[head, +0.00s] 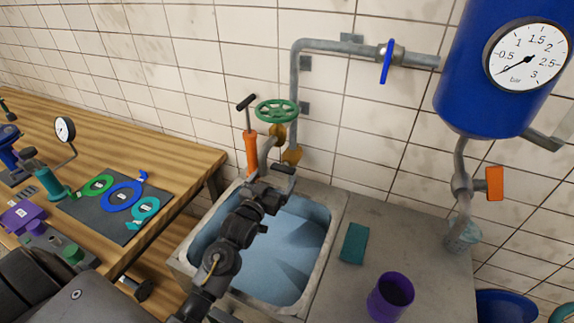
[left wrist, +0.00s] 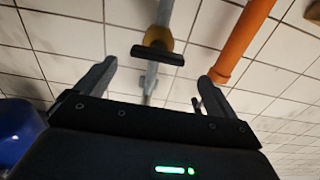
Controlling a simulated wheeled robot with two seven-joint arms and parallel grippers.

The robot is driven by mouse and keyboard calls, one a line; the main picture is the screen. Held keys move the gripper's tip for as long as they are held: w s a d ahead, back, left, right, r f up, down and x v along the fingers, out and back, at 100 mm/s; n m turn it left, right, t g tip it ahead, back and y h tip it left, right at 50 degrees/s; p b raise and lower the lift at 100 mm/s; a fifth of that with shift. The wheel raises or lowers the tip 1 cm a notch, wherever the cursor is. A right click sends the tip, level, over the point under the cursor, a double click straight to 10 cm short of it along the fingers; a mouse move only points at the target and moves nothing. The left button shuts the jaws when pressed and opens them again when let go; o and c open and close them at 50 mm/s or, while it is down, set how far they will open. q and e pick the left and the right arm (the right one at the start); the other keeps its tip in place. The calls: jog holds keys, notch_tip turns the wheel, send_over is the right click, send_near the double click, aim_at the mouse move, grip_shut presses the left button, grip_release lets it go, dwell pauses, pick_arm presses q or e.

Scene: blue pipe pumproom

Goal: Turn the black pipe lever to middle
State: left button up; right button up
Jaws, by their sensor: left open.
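The black pipe lever (head: 284,169) is a short dark bar below a brass fitting on the grey wall pipe, above the back of the sink. In the left wrist view the lever (left wrist: 157,55) lies crosswise, ahead of my open fingers and roughly between them. My left gripper (head: 266,184) reaches over the sink from below, close to the lever; it also shows in the left wrist view (left wrist: 155,72), with nothing held. Whether a finger touches the lever I cannot tell. My right gripper is not in view.
An orange pump (head: 251,153) and a green handwheel (head: 276,111) stand close by. The sink (head: 338,222) lies below. A teal block (head: 354,243) and a purple cup (head: 391,297) stand right of it. A blue lever (head: 387,62) is higher on the pipe.

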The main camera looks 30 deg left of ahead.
aim_at(282, 171)
pick_arm(q)
jog(key=w+p, duration=0.1)
jog(key=w, duration=0.5)
jog(key=shift+w, duration=0.25)
jog(key=shift+w+a, duration=0.1)
jog(key=shift+w, duration=0.5)
jog(key=shift+w+f, duration=0.1)
jog(key=shift+w, duration=0.05)
jog(key=c, duration=1)
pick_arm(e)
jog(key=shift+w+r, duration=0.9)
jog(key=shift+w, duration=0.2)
